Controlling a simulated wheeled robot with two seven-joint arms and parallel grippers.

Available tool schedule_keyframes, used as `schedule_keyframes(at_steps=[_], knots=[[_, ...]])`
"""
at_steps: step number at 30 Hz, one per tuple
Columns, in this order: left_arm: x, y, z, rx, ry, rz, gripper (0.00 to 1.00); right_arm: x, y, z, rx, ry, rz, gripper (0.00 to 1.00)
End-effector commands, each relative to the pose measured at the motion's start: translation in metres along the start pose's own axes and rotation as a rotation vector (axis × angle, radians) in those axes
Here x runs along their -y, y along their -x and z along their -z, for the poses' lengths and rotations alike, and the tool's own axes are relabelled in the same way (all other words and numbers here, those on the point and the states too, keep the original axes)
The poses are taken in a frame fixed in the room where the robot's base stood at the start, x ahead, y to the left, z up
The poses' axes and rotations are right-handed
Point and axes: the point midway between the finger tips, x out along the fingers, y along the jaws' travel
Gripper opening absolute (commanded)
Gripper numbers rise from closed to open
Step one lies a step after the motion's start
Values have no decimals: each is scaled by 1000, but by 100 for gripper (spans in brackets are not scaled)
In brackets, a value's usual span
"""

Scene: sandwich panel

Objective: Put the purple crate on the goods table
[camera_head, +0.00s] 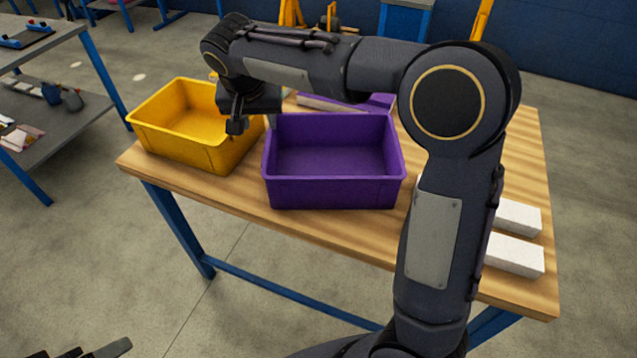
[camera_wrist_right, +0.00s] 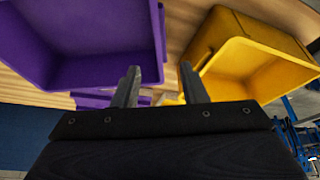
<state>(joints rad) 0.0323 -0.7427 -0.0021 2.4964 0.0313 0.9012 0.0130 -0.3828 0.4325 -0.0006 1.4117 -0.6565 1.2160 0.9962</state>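A purple crate (camera_head: 333,190) stands upright and empty on a wooden-topped table (camera_head: 235,195) with blue legs. The purple crate shows at the upper left of the right wrist view (camera_wrist_right: 90,75). My right gripper (camera_head: 252,122) points down between this crate and a yellow crate (camera_head: 180,145). In the right wrist view its two fingers (camera_wrist_right: 159,80) are apart with nothing between them. One finger is close to the purple crate's edge; I cannot tell whether it touches. My left gripper (camera_head: 98,350) shows only as dark tips at the bottom left. I cannot tell which table is the goods table.
A second purple crate (camera_head: 378,102) lies behind the first, partly hidden by my right arm. White blocks (camera_head: 515,255) lie on the table's right side. A grey table with a lower shelf (camera_head: 85,110) stands at the left, with small items on it. Floor shows between the tables.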

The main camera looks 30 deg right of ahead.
Motion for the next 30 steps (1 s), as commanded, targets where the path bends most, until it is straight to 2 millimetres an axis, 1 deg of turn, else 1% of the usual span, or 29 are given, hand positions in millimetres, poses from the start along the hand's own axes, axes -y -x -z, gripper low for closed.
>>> schedule_keyframes(at_steps=[2, 4, 5, 7, 8, 9, 11, 12, 14, 15, 18, 21, 22, 25, 30], knots=[[0, 0, 0, 0, 0, 0, 69, -14, 4, -4, 13, 4, 14, 39], [0, 0, 0, 0, 0, 0, 69, -35, 11, -13, 35, 21, 44, 39], [0, 0, 0, 0, 0, 0, 69, -47, 14, -19, 47, 30, 62, 39], [0, 0, 0, 0, 0, 0, 69, -79, 23, -40, 76, 58, 116, 39], [0, 0, 0, 0, 0, 0, 69, -93, 27, -52, 88, 71, 143, 39], [0, 0, 0, 0, 0, 0, 69, -110, 32, -70, 99, 89, 181, 39], [0, 0, 0, 0, 0, 0, 69, -132, 37, -98, 108, 114, 241, 39], [0, 0, 0, 0, 0, 0, 69, -145, 40, -117, 107, 127, 281, 39], [0, 0, 0, 0, 0, 0, 69, -160, 43, -147, 100, 147, 337, 39], [0, 0, 0, 0, 0, 0, 69, -167, 44, -166, 92, 158, 371, 39], [0, 0, 0, 0, 0, 0, 69, -177, 42, -207, 61, 180, 441, 39], [0, 0, 0, 0, 0, 0, 69, -180, 38, -236, 31, 195, 487, 39], [0, 0, 0, 0, 0, 0, 69, -180, 37, -242, 24, 198, 496, 39], [0, 0, 0, 0, 0, 0, 69, -180, 35, -254, 7, 205, 516, 39], [0, 0, 0, 0, 0, 0, 69, -180, 34, -258, 3, 210, 522, 39]])
